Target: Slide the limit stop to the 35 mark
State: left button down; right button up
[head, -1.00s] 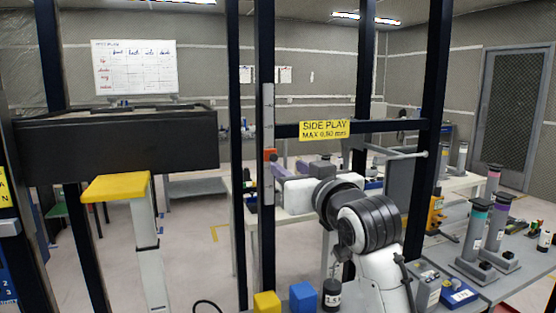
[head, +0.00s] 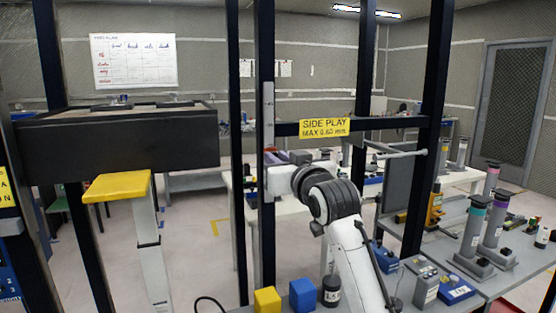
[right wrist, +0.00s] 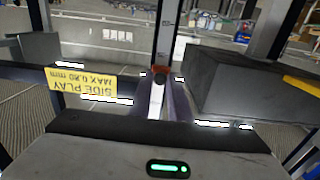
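The limit stop is a small orange-red block with a dark knob (right wrist: 160,73), on the pale vertical scale strip (right wrist: 168,30) in the right wrist view. In the head view the scale strip (head: 268,115) runs along a dark post, and a little of the orange stop (head: 270,149) shows. My right gripper (right wrist: 163,92) has purple fingers, spread apart with the stop at or just beyond their tips. It looks open; contact cannot be told. In the head view it (head: 277,160) is beside the post. The scale's numbers are unreadable. My left gripper is out of view.
A dark crossbar with a yellow SIDE PLAY label (head: 324,127) crosses right of the post. A black box-like beam (head: 120,145) and a yellow-topped support (head: 118,187) stand left. Yellow (head: 267,301) and blue (head: 302,294) blocks are at the front. A bench with cylinders (head: 473,235) is right.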

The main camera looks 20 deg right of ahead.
grip_shut()
jog(key=shift+r, duration=2.6)
jog(key=o, duration=0.6)
grip_release()
jog(key=shift+o, duration=0.2)
jog(key=shift+f, duration=0.1)
jog(key=s+b, duration=0.2)
jog(key=s, duration=0.8)
jog(key=shift+s+d, duration=0.15)
jog(key=shift+s, duration=0.05)
